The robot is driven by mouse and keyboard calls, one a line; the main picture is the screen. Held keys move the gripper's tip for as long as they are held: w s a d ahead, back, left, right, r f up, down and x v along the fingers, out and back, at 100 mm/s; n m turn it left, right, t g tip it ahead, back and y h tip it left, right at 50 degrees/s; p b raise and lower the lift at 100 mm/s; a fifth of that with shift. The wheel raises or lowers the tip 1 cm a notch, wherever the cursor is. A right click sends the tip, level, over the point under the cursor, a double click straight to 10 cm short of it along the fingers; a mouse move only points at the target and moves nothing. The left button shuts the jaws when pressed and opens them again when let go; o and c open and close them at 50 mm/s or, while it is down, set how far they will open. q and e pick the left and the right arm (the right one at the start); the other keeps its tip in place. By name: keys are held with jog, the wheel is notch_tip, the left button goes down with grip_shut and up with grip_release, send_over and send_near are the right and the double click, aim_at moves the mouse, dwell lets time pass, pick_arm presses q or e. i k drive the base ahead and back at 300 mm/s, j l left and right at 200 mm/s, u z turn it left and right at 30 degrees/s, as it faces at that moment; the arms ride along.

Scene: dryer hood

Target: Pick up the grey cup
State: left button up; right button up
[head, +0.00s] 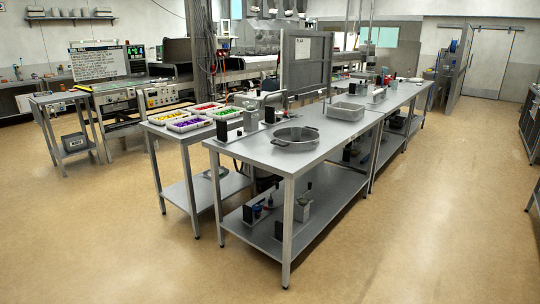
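I cannot pick out a grey cup with certainty. A small grey vessel (301,210) stands on the lower shelf of the near table, next to small dark items; it is too small to tell whether it is a cup. A grey upright object (250,120) stands on the tabletop near its left end, beside a dark block. A wide grey pot with handles (295,144) sits on the same tabletop. Neither of my grippers is in view.
The long steel table (250,150) has posts and a lower shelf (262,240). A grey bin (346,112) stands farther back on it. Trays of coloured pieces (189,123) lie on a side table. A whiteboard (98,64) stands left. The floor (120,235) in front is clear.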

aim_at(296, 130)
jog(key=i+j+u, duration=0.1)
jog(key=i, duration=0.85)
jog(key=i+j+u, duration=0.1)
jog(key=i+j, duration=0.15)
jog(key=i, duration=0.7)
